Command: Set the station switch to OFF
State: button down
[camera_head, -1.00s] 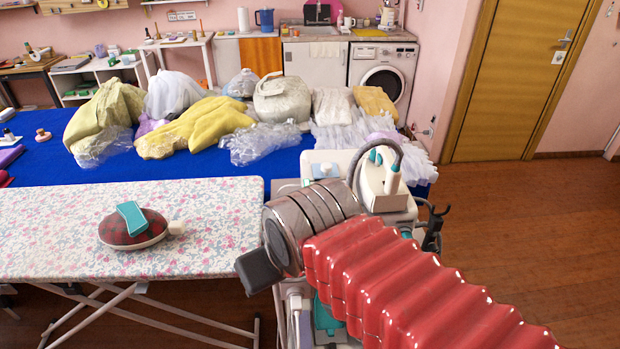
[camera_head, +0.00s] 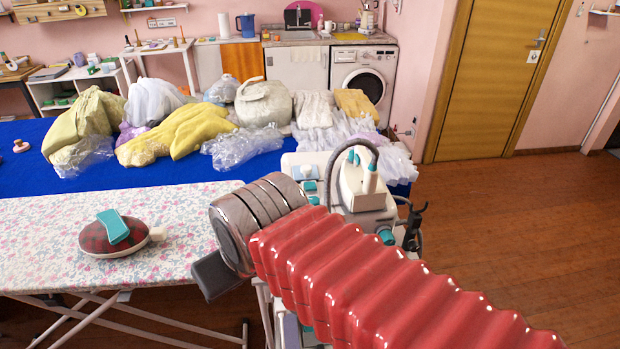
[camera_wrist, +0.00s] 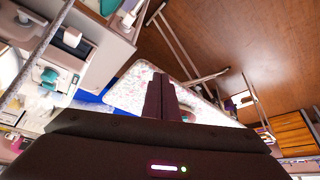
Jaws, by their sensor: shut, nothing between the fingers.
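The ironing station (camera_head: 378,208) stands right of the ironing board, with a white and teal iron (camera_head: 362,184) resting on it. It has a teal knob (camera_head: 386,236) on its front and small teal parts at its left; I cannot tell which part is the switch or how it is set. My arm covers the station's lower front. In the wrist view my gripper (camera_wrist: 160,80) is shut and empty, pointing over the floral ironing board, apart from the station parts (camera_wrist: 50,78) at the left. In the head view its fingertips are hidden.
The floral ironing board (camera_head: 170,220) holds a tartan pressing cushion (camera_head: 110,236) with a teal piece on top. Behind it a blue table (camera_head: 210,176) carries heaped garments and plastic-wrapped bundles. The wooden floor (camera_head: 500,240) at the right is clear.

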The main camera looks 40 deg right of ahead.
jog(key=w+d+r+m+g, duration=0.1)
jog(key=w+d+r+m, duration=0.1)
jog(key=d, duration=0.7)
jog(key=w+d+r+m+h, duration=0.1)
jog(key=w+d+r+m, duration=0.1)
jog(key=w+d+r, duration=0.2)
jog(key=w+d+r+m+g+h, duration=0.1)
jog(key=w+d, duration=0.7)
jog(key=d, duration=0.8)
notch_tip(320, 180, up, 3)
jog(key=shift+d+f+m+g, duration=0.1)
jog(key=shift+d+m+g, duration=0.15)
jog(key=shift+m, duration=0.55)
jog(key=shift+w+f, duration=0.1)
jog(key=shift+w, duration=0.05)
send_over(309, 188)
jog(key=f, duration=0.9)
jog(key=shift+w+d+f, duration=0.1)
jog(key=shift+w+f, duration=0.1)
jog(key=f, duration=0.1)
jog(key=s+f, duration=0.1)
jog(key=shift+a+f, duration=0.3)
jog(key=shift+a, duration=0.05)
jog(key=shift+s+a+f, duration=0.15)
jog(key=shift+s+f, duration=0.1)
jog(key=shift+f, duration=0.2)
